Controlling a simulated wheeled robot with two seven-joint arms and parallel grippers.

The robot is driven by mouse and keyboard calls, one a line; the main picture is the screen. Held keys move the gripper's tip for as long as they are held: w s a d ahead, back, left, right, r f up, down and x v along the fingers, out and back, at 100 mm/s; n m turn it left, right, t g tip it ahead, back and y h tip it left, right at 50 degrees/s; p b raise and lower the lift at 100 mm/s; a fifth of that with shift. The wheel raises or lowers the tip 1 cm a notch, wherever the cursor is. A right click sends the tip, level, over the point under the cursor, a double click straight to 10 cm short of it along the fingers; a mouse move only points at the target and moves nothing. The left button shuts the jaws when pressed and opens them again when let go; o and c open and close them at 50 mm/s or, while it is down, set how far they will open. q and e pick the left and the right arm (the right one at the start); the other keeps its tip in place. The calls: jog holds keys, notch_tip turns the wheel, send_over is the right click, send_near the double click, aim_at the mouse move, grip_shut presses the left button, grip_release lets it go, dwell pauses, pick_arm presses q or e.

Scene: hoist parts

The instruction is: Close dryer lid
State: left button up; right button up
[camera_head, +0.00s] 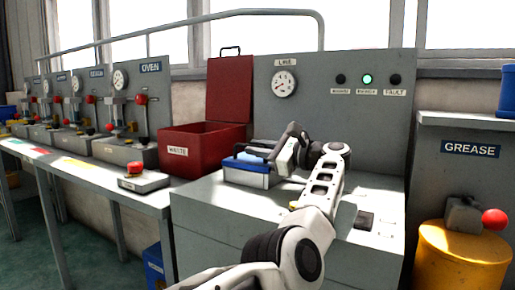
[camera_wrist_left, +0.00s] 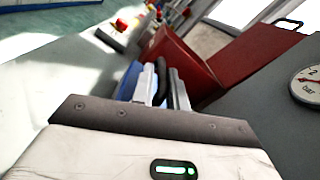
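No part is labelled as a dryer, so I cannot tell which lid is the dryer's. A red box (camera_head: 200,152) marked WASTE has its red lid (camera_head: 229,90) standing open at the back, with a black handle on top. A blue and white case (camera_head: 246,173) stands on the grey cabinet to its right. My left gripper (camera_head: 274,156) is at this case's right side. In the left wrist view its fingers (camera_wrist_left: 162,88) are apart, with a black handle-like bar between them; I cannot tell whether they grip it. My right gripper is not in view.
A grey panel (camera_head: 345,107) with a gauge and a green light stands behind the cabinet (camera_head: 215,205). A small box with a red button (camera_head: 143,180) sits on the left bench. A yellow drum (camera_head: 462,255) stands at the right under a GREASE shelf.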

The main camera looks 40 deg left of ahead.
pick_arm(q)
jog(key=o, duration=0.3)
jog(key=shift+w+d+f, duration=0.1)
jog(key=shift+w+f, duration=0.15)
jog(key=shift+f, duration=0.05)
jog(key=shift+r, duration=0.1)
jog(key=shift+s, duration=0.1)
jog(key=shift+w+d+p, duration=0.2)
jog(key=shift+d, duration=1.05)
jog(key=shift+w+d+p, duration=0.15)
jog(key=shift+d+p, duration=0.05)
jog(key=shift+d, duration=1)
jog(key=shift+w+d+p, duration=0.2)
jog(key=shift+d, duration=1.05)
